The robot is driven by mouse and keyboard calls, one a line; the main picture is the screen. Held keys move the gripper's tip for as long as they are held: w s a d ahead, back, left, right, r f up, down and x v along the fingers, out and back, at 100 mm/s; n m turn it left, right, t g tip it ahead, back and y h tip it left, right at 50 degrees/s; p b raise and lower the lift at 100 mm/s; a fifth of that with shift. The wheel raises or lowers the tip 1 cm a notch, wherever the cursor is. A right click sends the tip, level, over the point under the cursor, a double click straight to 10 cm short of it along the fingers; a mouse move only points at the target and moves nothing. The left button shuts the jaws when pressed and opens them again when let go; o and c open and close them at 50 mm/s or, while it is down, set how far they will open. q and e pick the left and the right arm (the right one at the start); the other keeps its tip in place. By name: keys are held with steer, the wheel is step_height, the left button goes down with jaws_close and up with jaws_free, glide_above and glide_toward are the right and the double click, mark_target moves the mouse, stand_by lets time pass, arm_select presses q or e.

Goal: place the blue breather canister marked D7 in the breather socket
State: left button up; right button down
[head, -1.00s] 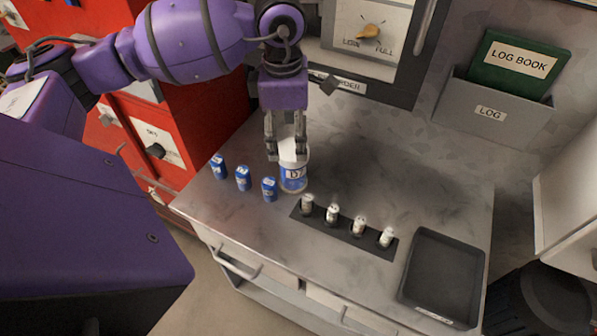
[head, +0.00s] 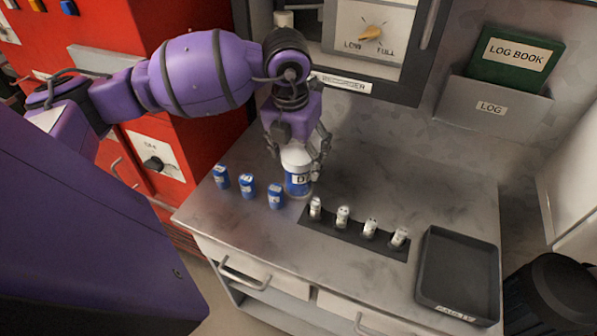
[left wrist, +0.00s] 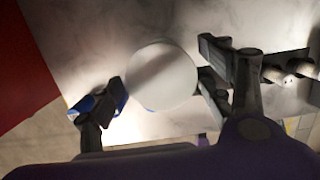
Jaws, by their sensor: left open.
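The blue canister with a white top (head: 298,182) stands upright on the grey counter; its label is partly readable as "D". Its round white top (left wrist: 162,76) fills the middle of the left wrist view. My left gripper (head: 297,160) points down over the canister. Its open fingers (left wrist: 160,92) stand on either side of the white top, with no clear grip on it. My right gripper is not in view. I cannot make out the breather socket.
Three small blue containers (head: 247,188) stand left of the canister. A dark rack (head: 350,233) with several small white-topped vials is close on its right. An empty black tray (head: 459,270) lies farther right. The red cabinet (head: 215,110) stands behind left. Counter behind the rack is clear.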

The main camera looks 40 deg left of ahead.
arm_select(q)
steer(key=shift+w+f, duration=0.2)
steer(key=shift+f, duration=1.35)
steer(key=shift+c, duration=0.5)
steer(key=c, duration=1.5)
steer(key=shift+r, duration=0.6)
step_height(320, 180, up, 2)
steer(key=shift+r, duration=0.2)
steer(key=s+d+r, duration=0.4)
steer(key=s, duration=0.1)
steer(key=s+d+r, duration=0.5)
steer(key=shift+d+r, duration=0.2)
steer(key=shift+d, duration=0.1)
